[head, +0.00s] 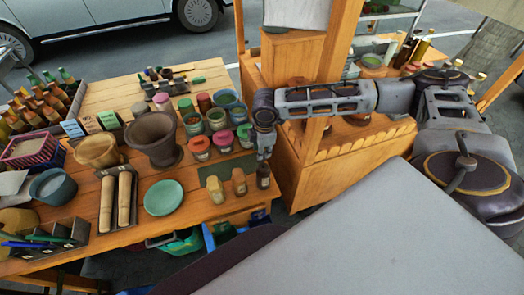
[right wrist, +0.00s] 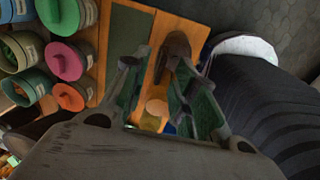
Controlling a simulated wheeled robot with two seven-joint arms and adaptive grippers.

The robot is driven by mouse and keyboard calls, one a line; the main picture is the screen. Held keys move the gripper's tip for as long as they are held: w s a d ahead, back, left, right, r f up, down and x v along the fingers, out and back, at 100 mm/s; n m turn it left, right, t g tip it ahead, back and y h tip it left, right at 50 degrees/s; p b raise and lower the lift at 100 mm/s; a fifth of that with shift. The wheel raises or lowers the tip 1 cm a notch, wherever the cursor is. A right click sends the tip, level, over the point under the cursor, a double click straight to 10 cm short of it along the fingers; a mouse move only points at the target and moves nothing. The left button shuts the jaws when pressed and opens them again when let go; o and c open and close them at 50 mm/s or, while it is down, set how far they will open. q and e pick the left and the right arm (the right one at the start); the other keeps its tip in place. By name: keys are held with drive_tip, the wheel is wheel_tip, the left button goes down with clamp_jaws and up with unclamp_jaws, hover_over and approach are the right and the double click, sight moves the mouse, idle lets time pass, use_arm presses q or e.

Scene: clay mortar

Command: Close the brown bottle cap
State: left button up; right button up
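A small dark brown bottle (head: 263,176) with a pale label stands upright at the table's right front corner, beside a tan bottle (head: 239,181). My right gripper (head: 265,153) points down just above the dark brown bottle. In the right wrist view the right gripper (right wrist: 152,65) has its fingers apart. A dark brown rounded shape (right wrist: 176,48), probably this bottle, shows at the right fingertip; I cannot tell whether they touch. A round beige top (right wrist: 157,107) shows between the fingers farther down. Whether the cap is open or shut is too small to tell. My left gripper is out of view.
Lidded paint jars (head: 199,146) crowd the table left of the gripper. A teal plate (head: 163,198), a dark mortar (head: 154,138) and a wooden cabinet (head: 320,165) are close by.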

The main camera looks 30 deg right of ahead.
drive_tip(key=shift+w+f, duration=0.1)
drive_tip(key=shift+f, duration=0.7)
drive_tip(key=shift+c, duration=0.4)
clamp_jaws()
